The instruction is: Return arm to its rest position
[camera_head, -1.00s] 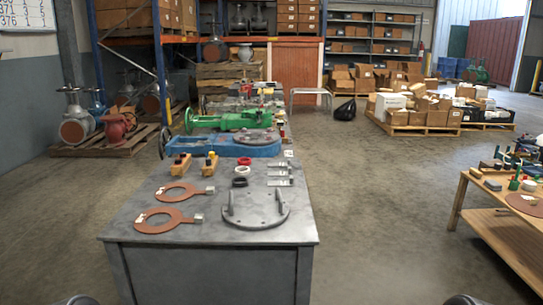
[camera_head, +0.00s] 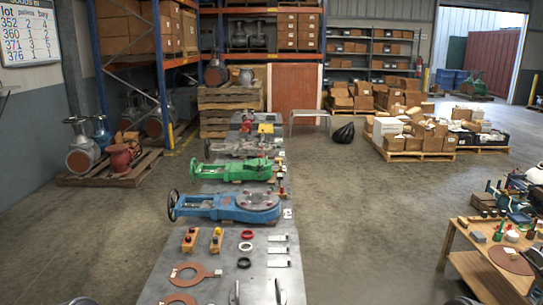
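Neither gripper shows in the head view. Only small dark rounded parts, probably of my own arms, show at the bottom edge, one left of the table and one right of it. Whether the arms hold anything is hidden. The long grey table (camera_head: 228,268) runs away from me. On it stand a blue valve (camera_head: 225,206) with a handwheel, a green valve (camera_head: 235,170) behind it and a grey valve (camera_head: 238,148) farther back. Two brown ring gaskets (camera_head: 190,274) lie at the near left. A grey flange plate (camera_head: 256,293) with two uprights is cut off by the bottom edge.
A wooden table (camera_head: 461,224) with tools and parts stands at the right. Pallets of cartons (camera_head: 415,136) and a black bag (camera_head: 343,133) are behind. Flanged valves (camera_head: 84,153) stand on a pallet at the left. The floor (camera_head: 365,190) between the tables is clear.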

